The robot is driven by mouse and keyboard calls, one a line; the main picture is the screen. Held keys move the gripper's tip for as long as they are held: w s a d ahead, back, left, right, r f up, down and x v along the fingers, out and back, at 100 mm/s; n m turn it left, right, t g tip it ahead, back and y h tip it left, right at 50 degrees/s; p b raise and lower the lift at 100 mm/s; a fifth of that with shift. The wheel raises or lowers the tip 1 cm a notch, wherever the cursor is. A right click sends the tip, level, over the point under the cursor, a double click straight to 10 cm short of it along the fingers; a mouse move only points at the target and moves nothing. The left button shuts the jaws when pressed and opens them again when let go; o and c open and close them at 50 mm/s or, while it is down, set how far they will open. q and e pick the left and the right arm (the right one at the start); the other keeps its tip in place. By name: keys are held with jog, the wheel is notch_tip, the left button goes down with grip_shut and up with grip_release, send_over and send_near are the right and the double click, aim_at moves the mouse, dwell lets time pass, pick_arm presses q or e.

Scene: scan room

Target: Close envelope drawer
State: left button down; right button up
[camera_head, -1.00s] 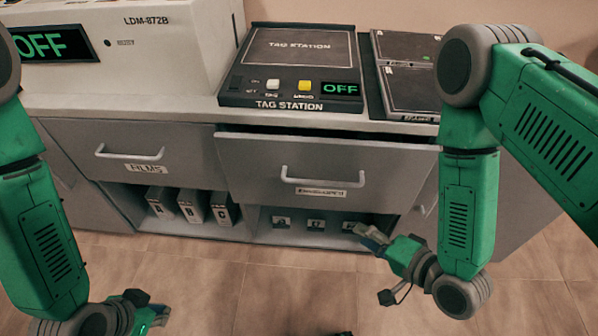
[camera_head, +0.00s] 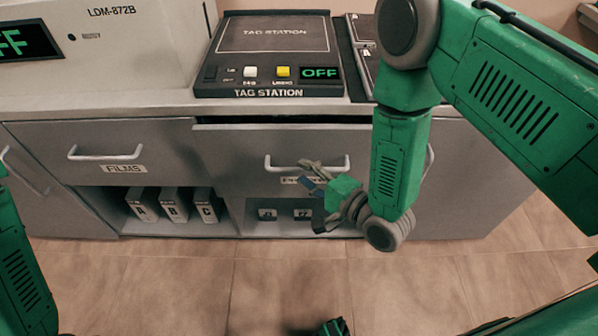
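The envelope drawer (camera_head: 236,160) is a grey drawer front under the tag station, with a pale bar handle (camera_head: 285,164) and a label partly hidden by my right gripper. A dark gap along its top edge shows that it stands slightly open. My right gripper (camera_head: 308,174) is in front of the drawer, close to the label and just below the handle. I cannot tell whether it touches the drawer or how far its fingers are spread.
The films drawer (camera_head: 105,155) is to the left, flush with the cabinet. Lettered boxes (camera_head: 173,205) and small numbered boxes (camera_head: 302,214) sit on the shelf below. The tag station (camera_head: 272,60) is on the counter (camera_head: 130,104). The tiled floor (camera_head: 180,275) in front is clear.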

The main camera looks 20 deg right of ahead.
aim_at(302, 157)
jog(key=shift+x, duration=0.8)
jog(key=shift+w+d, duration=0.15)
jog(key=shift+w, duration=0.05)
grip_shut()
jog(key=shift+w+d+f, duration=0.1)
jog(key=shift+w+d, duration=0.15)
jog(key=shift+w, duration=0.75)
jog(key=shift+w+d, duration=0.25)
jog(key=shift+w, duration=0.75)
grip_release()
